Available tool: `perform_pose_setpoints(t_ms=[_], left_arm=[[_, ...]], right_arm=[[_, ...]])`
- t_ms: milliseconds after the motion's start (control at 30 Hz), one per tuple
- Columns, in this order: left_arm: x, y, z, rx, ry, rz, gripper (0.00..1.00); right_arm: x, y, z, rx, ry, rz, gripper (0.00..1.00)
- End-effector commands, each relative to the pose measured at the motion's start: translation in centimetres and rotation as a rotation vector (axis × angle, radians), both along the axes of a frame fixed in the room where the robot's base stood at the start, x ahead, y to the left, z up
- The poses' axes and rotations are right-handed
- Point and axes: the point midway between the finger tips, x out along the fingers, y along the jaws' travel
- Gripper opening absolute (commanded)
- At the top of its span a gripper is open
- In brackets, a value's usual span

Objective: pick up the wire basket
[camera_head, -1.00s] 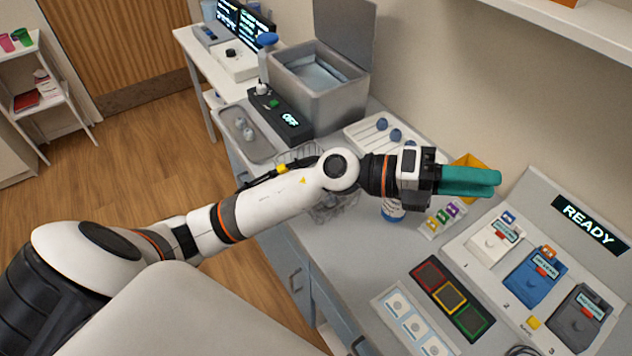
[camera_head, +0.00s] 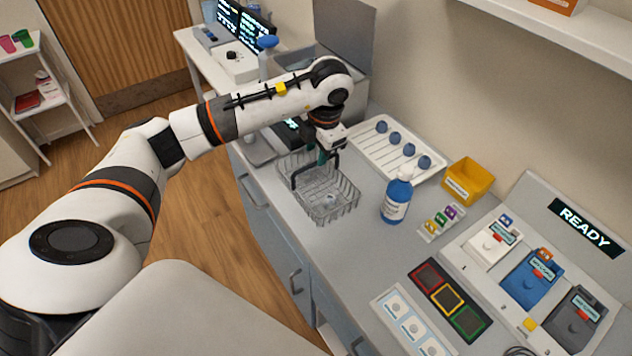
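The wire basket (camera_head: 333,203) stands on the grey counter near its front edge. It is a grey mesh box, and a dark arch, which looks like its handle, rises over its back left part. A small pale item shows inside it. My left gripper (camera_head: 321,158) points down with its teal fingers at the top of the dark arch. I cannot tell whether the fingers are apart or closed on it. My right gripper is not in view.
A blue bottle (camera_head: 396,198) stands right of the basket. A white rack (camera_head: 404,166) with several blue-grey knobs lies behind it. A yellow bin (camera_head: 468,182) and small coloured packets (camera_head: 441,221) are further right. The counter in front of the bottle is clear.

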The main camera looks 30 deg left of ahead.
Motion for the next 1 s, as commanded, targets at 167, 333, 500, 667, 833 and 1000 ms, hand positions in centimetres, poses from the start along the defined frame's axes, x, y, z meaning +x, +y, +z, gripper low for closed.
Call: perform_pose_setpoints(t_ms=[167,333,500,667,833,1000], left_arm=[[0.1,0.2,-1.9,-0.002,0.001,-0.002,0.35],[0.2,0.4,-3.2,-0.002,0.005,-0.001,0.35],[0.4,0.8,-5.8,-0.005,0.004,-0.001,0.35],[0.6,1.0,-7.1,-0.003,0.001,-0.003,0.35],[0.6,1.0,-7.3,-0.003,0.0,-0.003,0.35],[0.6,1.0,-7.2,-0.003,0.0,-0.003,0.14]], right_arm=[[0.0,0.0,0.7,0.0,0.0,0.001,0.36],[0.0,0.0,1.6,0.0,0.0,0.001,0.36],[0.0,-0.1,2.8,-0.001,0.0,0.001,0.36],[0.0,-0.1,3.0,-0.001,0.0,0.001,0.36],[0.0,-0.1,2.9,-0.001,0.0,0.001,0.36],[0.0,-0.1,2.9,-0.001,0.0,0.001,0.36]])
